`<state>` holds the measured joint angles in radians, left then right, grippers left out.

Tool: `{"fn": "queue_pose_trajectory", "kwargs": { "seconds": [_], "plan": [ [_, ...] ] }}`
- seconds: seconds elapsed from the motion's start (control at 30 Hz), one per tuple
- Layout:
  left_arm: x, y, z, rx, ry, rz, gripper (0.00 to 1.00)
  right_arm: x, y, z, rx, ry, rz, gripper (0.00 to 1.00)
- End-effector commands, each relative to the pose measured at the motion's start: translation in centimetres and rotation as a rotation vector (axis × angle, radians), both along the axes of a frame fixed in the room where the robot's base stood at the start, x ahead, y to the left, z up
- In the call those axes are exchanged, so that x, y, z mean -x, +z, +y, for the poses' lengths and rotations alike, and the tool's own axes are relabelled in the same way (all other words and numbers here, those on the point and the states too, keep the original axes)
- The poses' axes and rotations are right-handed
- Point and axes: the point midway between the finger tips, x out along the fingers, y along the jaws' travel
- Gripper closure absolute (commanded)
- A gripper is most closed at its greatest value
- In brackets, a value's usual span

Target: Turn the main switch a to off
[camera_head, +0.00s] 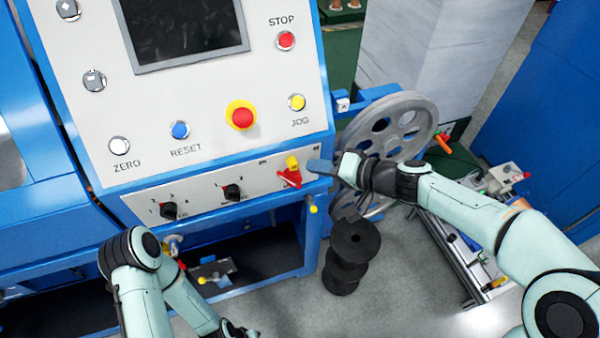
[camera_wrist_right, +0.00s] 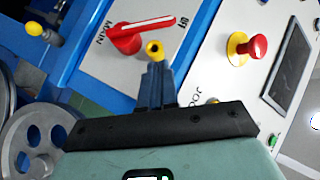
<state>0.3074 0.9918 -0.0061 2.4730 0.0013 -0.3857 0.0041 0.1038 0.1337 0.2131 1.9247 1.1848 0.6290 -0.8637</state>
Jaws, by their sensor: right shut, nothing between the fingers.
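The main switch is a red rotary knob (camera_head: 289,178) at the right end of the lower front panel. In the right wrist view the red knob (camera_wrist_right: 128,42) shows a white-striped handle beside the printed word MAIN, its tip close to the OFF label (camera_wrist_right: 183,24). A small yellow part (camera_head: 292,162) sits close beside it; it also shows in the wrist view (camera_wrist_right: 154,49). My right gripper (camera_head: 314,166) is shut and empty, its blue fingertips (camera_wrist_right: 156,70) just short of the yellow part. Contact cannot be told. My left arm is at lower left; its gripper is out of frame.
Two black selector knobs (camera_head: 168,210) (camera_head: 232,192) share the lower panel. Above are a red emergency button (camera_head: 242,117) and a yellow JOG button (camera_head: 297,102). A grey pulley wheel (camera_head: 420,112) stands right, behind my right arm. Black stacked weights (camera_head: 355,240) stand below.

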Motion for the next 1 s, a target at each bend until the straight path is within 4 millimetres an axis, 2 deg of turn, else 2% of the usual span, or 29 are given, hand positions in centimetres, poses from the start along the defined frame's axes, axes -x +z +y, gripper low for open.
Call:
{"fn": "queue_pose_trajectory", "kwargs": {
  "seconds": [0.07, 0.3, 0.8, 1.0],
  "plan": [
    [-0.1, 0.3, 0.0, 0.001, 0.0, -0.002, 0.57, -0.8, -0.6, 1.4, -0.001, 0.003, 0.003, 1.0],
    [0.1, -0.3, 0.0, 0.0, 0.0, 0.001, 0.57, 0.0, -2.6, 3.8, 0.001, 0.0, 0.002, 1.0],
    [0.2, -0.4, 0.0, 0.001, -0.001, 0.002, 0.57, 0.3, -3.0, 4.5, 0.005, 0.0, -0.001, 1.0],
    [0.6, -1.4, 0.0, 0.0, 0.0, 0.007, 0.57, 0.8, -3.6, 5.8, 0.111, 0.005, -0.034, 1.0]
  ]
}}
